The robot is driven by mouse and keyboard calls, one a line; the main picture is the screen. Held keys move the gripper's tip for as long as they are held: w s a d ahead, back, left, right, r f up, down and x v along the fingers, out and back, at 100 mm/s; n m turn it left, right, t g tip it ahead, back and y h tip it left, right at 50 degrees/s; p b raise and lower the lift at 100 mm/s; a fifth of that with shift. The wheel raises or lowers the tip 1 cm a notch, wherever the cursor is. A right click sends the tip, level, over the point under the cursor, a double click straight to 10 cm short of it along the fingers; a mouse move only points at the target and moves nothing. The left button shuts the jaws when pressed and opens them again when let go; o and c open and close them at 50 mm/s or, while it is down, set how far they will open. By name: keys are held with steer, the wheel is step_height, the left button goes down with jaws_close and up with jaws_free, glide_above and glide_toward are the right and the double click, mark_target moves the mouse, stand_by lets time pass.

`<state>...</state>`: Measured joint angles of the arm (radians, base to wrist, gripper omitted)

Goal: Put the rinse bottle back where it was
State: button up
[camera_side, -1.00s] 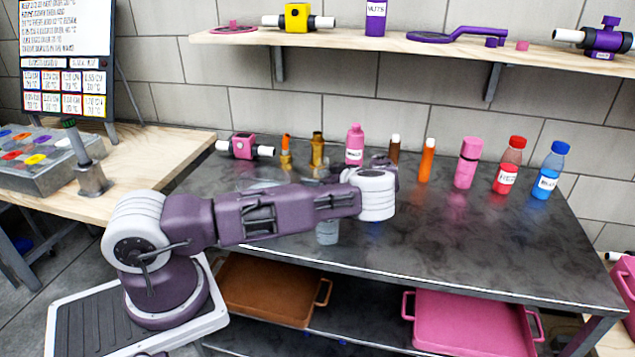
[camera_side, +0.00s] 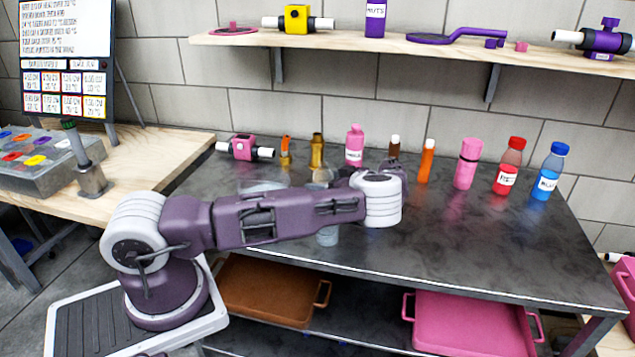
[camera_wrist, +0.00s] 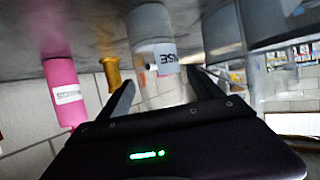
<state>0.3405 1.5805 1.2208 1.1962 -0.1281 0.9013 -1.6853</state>
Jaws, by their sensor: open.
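The rinse bottle (camera_wrist: 152,30) is pale and translucent, with a white label whose visible letters end in "NSE". In the wrist view, which shows the scene upside down, it stands on the dark worktop ahead of my gripper (camera_wrist: 162,76). My gripper is open, its two dark fingers on either side of the bottle's outline; whether they touch it I cannot tell. My fingers are mostly hidden there too.
A clear container (camera_wrist: 222,45) stands close beside the rinse bottle. A pink bottle (camera_side: 355,146), a gold bottle (camera_side: 317,150) and an orange bottle (camera_side: 427,160) stand behind. Pink, red and blue bottles stand farther right. The worktop's front right (camera_side: 480,240) is clear.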

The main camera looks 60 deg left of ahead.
mark_target(324, 162)
steer(key=r, duration=0.6)
steer(key=shift+s+a+r, duration=0.1)
steer(key=shift+a+r, duration=0.1)
steer(key=shift+r, duration=0.1)
steer(key=shift+r, duration=0.15)
steer(key=s+d+r+m+t+h, duration=0.2)
steer(key=s+d+r+m+h, duration=0.4)
steer(key=d, duration=0.4)
steer(key=s+d+r+m+t+h, duration=0.25)
steer(key=s+d+r+h, duration=0.35)
steer(key=s+d+r, duration=0.3)
steer(key=s+d+r+m+t+h, duration=0.1)
steer(key=s+d+r+m+t, duration=0.3)
steer(key=s+d+m, duration=0.8)
steer(key=s, duration=0.3)
